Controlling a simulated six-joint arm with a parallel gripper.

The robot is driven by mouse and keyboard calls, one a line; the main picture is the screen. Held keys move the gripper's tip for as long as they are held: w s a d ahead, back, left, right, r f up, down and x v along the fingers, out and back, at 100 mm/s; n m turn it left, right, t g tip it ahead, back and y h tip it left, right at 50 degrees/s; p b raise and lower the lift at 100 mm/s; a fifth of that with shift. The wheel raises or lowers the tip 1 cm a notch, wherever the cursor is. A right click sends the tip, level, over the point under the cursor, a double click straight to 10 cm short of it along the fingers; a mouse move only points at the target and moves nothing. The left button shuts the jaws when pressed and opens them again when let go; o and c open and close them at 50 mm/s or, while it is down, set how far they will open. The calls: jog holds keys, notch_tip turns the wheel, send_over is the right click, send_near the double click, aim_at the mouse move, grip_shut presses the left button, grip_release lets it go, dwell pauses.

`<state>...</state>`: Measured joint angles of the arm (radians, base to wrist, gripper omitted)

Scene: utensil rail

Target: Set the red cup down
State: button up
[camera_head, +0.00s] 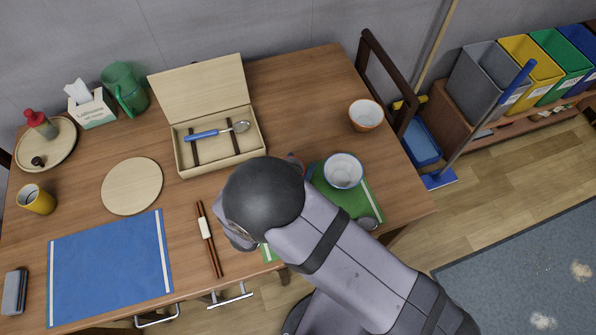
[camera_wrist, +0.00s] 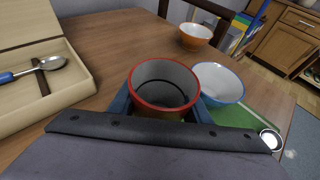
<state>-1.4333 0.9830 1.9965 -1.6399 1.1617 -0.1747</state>
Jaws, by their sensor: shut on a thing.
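The red cup (camera_wrist: 163,72), with a red rim and grey inside, stands upright between the blue fingers of my gripper (camera_wrist: 163,103) in the wrist view. The fingers are shut on it, one on each side. In the head view my own arm hides nearly all of the cup; only a bit of red (camera_head: 294,159) shows beside the wrist. The cup is over or by the left part of the green mat (camera_head: 357,202). Its base is hidden, so I cannot tell whether it touches the table.
A white cup with a blue rim (camera_head: 344,170) stands close right of the red cup, also in the wrist view (camera_wrist: 218,80). An orange bowl (camera_head: 366,115) is behind. An open wooden box (camera_head: 222,160) with a blue-handled spoon (camera_head: 210,132) is left. Chopsticks (camera_head: 209,245) lie front left.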

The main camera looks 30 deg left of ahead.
jog(key=shift+f, duration=1.8)
jog(key=shift+f, duration=0.15)
jog(key=o, duration=1)
jog(key=shift+r, duration=0.2)
jog(key=b+v, duration=0.1)
jog(key=v, duration=1.1)
